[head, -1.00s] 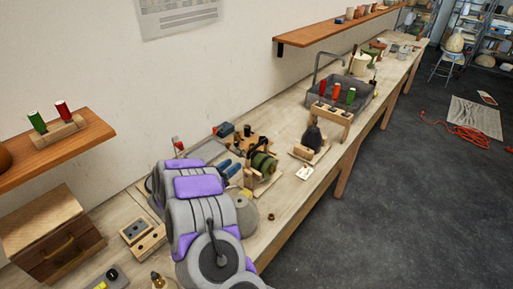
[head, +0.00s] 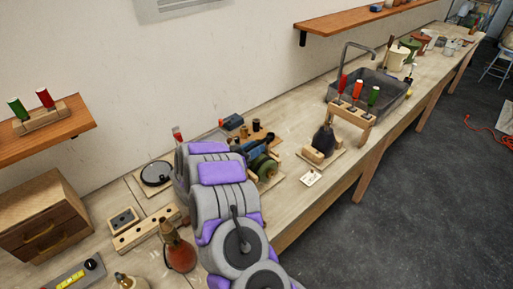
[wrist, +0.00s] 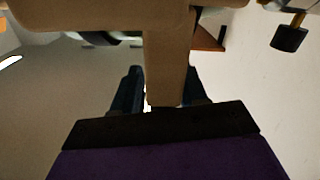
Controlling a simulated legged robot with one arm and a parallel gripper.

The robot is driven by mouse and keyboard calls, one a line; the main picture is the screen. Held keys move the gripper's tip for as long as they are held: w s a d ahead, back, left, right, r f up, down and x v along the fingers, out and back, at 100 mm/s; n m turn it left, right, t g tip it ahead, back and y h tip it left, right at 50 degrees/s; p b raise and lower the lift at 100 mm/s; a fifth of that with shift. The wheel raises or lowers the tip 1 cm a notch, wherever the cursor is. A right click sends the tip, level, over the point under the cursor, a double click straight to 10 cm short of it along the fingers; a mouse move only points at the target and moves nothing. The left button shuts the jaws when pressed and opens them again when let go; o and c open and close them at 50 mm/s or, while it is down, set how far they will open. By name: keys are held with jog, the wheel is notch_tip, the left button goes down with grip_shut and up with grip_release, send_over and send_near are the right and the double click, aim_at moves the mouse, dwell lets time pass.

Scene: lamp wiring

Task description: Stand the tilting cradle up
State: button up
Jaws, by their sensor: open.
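A wooden frame holding a dark green drum (head: 262,166) stands on the bench past my wrist. It may be the tilting cradle, but my arm partly covers it and its tilt is unclear. My gripper (head: 257,151) is open, its blue-grey fingers at the upper side of this frame. In the wrist view, a tan wooden post (wrist: 165,55) with a wide crosspiece fills the space in front of my gripper (wrist: 160,98). The post runs down between the two dark fingers. Whether they touch it is hidden.
A dark lamp-like body on a wooden base (head: 325,142) stands to the right, near a small white plate (head: 311,177). A wooden rack holds red and green-handled tools (head: 356,92).

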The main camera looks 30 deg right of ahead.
jog(key=shift+a+r, duration=0.2)
jog(key=shift+a, duration=0.65)
jog(key=shift+c, duration=1.2)
jog(key=shift+a, duration=0.25)
jog(key=shift+c, duration=1.4)
jog(key=shift+d, duration=0.4)
grip_shut()
jog(key=shift+f, duration=0.15)
